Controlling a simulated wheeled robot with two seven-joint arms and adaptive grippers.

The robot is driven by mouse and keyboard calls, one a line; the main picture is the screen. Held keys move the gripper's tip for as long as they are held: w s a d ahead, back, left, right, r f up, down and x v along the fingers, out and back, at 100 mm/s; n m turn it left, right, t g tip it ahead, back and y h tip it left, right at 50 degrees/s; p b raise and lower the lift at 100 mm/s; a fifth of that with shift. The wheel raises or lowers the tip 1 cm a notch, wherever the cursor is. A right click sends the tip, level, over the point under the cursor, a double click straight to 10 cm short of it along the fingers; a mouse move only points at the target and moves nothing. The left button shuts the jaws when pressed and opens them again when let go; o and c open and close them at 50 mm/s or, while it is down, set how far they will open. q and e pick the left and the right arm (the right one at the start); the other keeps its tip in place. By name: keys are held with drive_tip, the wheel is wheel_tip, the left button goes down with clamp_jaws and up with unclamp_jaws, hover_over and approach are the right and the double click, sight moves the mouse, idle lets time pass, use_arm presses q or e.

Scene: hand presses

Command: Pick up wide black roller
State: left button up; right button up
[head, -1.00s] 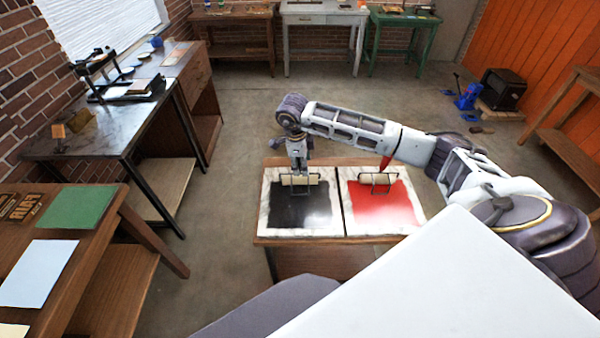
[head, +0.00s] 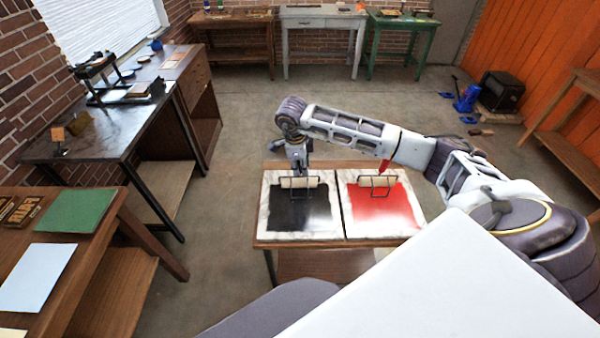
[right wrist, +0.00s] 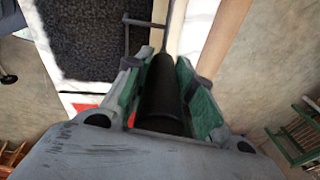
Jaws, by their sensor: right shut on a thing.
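The roller (head: 299,183) is at the back of the black-inked slab (head: 303,208). In the head view its cylinder looks cream, with a dark wire frame. My right gripper (head: 299,163) is directly behind it. In the right wrist view, the right gripper's green fingers (right wrist: 168,88) are closed on both sides of the roller's black handle (right wrist: 162,95). The wire frame (right wrist: 128,38) shows beyond the fingertips, over dark ink. I cannot tell whether the roller touches the slab. My left gripper is not in view.
A second roller (head: 377,182) sits close by on the red-inked slab (head: 383,208). Both slabs share a small wooden table (head: 264,243). A dark bench (head: 60,147) with a press stands at the left, and a wooden table (head: 95,243) at the near left.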

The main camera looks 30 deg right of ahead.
drive_tip(key=shift+r, duration=0.1)
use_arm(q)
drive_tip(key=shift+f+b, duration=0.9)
use_arm(e)
drive_tip(key=shift+r, duration=5)
drive_tip(key=shift+f, duration=0.15)
